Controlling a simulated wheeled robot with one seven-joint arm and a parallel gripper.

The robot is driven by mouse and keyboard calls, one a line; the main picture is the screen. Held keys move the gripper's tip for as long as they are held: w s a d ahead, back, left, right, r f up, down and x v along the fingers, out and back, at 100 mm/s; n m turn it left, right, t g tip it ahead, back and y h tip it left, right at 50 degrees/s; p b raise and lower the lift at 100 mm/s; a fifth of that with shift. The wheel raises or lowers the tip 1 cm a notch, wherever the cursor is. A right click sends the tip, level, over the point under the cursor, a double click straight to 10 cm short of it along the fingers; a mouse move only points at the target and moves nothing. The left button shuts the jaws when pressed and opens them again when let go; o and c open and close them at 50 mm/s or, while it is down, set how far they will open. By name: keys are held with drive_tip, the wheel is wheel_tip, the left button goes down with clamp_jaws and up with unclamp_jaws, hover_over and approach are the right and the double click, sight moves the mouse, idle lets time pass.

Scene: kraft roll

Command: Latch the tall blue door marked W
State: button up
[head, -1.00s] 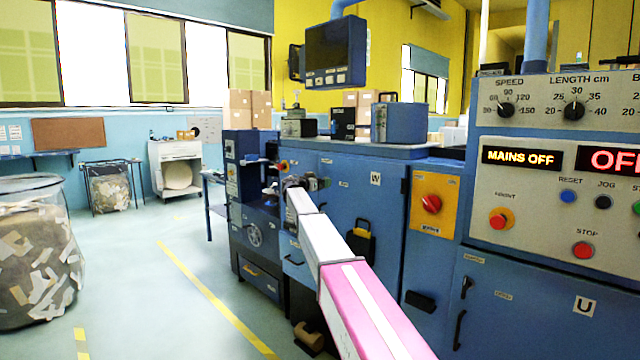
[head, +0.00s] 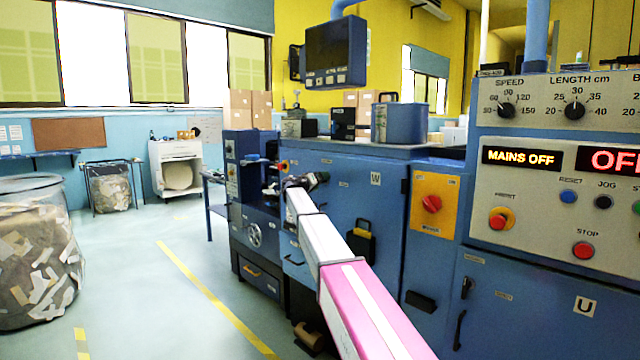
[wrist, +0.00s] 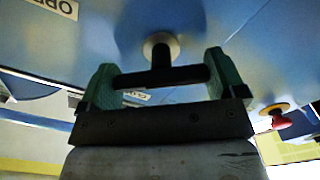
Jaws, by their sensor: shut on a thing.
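The tall blue door (head: 362,200) marked W stands on the front of the blue machine, facing me, and looks flush with the machine front. Its W label (head: 375,179) is near the top right. My gripper (head: 300,184) is at the upper left part of the door front. In the wrist view, the two green fingers of my gripper (wrist: 160,78) are shut on a black handle (wrist: 161,62). The handle stands on a round metal base on the blue panel. In the head view my wrist hides most of the handle.
A red rotary switch (head: 431,204) on a yellow plate is right of the door. The control panel (head: 560,190) reads MAINS OFF. Open floor (head: 150,270) lies to the left.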

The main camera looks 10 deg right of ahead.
drive_tip(key=n, duration=0.5)
drive_tip(key=shift+a, duration=0.1)
drive_tip(key=shift+w+f+n, duration=0.1)
drive_tip(key=shift+n, duration=2.3)
drive_tip(key=o, duration=0.6)
drive_tip(key=shift+o, duration=0.2)
drive_tip(key=shift+a, duration=0.15)
drive_tip(key=v, duration=1)
drive_tip(key=shift+s+a, duration=0.2)
drive_tip(key=shift+s, duration=0.05)
